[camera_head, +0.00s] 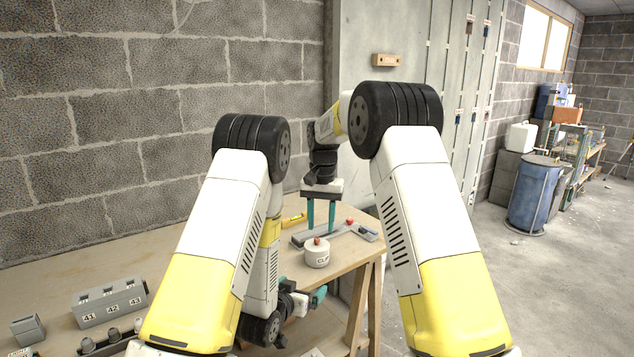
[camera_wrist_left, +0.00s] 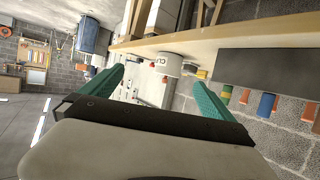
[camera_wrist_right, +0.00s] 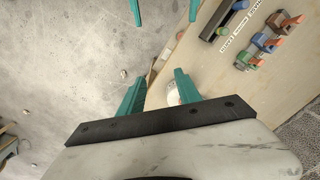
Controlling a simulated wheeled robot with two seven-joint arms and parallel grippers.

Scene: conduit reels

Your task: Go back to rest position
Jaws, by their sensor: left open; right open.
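My right gripper (camera_head: 321,227) is open, its teal fingers pointing down above the right end of the wooden table (camera_head: 345,262). Nothing is between its fingers in the head view. My left gripper (camera_head: 303,288) is open and empty, low beside the table's front edge, partly hidden by my arm. In the left wrist view my left gripper (camera_wrist_left: 158,77) has its fingers wide apart. In the right wrist view my right gripper (camera_wrist_right: 162,74) is open, and the left gripper's teal fingertips (camera_wrist_right: 137,12) show at the top.
A white tub (camera_head: 317,256) stands near the table edge, close to both grippers. A grey channel (camera_head: 318,234) and a yellow item (camera_head: 294,220) lie behind it. A numbered grey block (camera_head: 110,302) stands at left.

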